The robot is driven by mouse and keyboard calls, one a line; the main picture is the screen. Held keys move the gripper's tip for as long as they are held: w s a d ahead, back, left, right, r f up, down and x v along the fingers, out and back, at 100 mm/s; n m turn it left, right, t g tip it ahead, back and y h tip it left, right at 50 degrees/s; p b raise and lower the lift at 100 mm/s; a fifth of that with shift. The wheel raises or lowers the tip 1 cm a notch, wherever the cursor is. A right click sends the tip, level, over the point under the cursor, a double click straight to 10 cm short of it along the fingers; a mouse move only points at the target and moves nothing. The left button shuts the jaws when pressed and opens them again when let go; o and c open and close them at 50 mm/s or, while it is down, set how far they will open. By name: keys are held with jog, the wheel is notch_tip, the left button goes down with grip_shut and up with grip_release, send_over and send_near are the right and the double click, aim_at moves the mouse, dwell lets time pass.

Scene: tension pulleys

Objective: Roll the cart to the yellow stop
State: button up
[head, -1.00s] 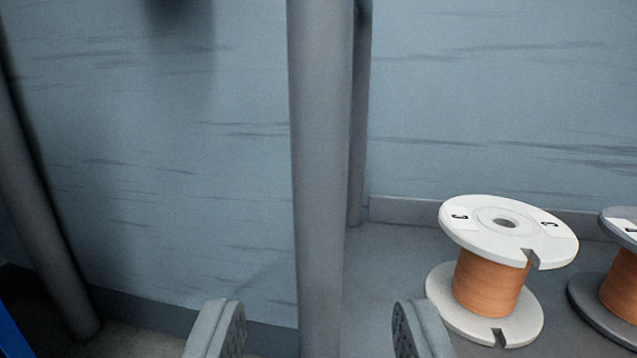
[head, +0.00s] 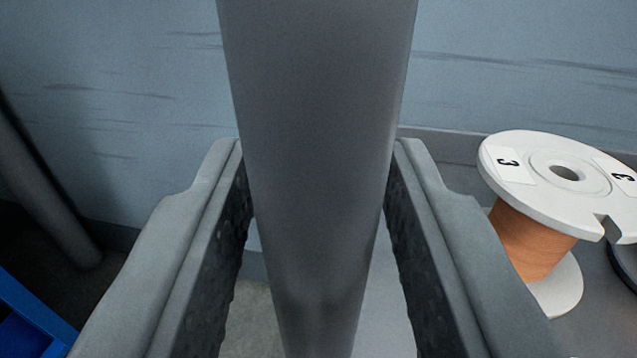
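A thick grey upright post (head: 318,120) fills the middle of the head view, in front of the blue-grey wall. My gripper (head: 318,165) has one finger on each side of this post, with the post between the pads. The fingers are wide apart; whether either pad touches the post cannot be told. A grey deck (head: 385,315) shows low behind the post and to its right. The post seems to stand at this deck, but its foot is out of view. The whole cart cannot be made out. No yellow stop is in view.
A white spool (head: 535,175) of copper wire, labelled 3, stands right of my right finger. A dark spool edge (head: 625,260) shows beyond it. Another grey post (head: 50,200) leans in view at the left, above a blue edge (head: 30,315). The wall (head: 130,120) lies behind.

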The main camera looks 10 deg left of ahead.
grip_shut()
jog(key=shift+d, duration=0.1)
jog(key=s+d, duration=0.1)
jog(key=d, duration=5.1)
jog(key=shift+s, duration=0.4)
jog(key=shift+o, duration=1.1)
grip_release()
jog(key=shift+d, duration=0.2)
jog(key=shift+o, duration=0.4)
jog(key=shift+d, duration=0.15)
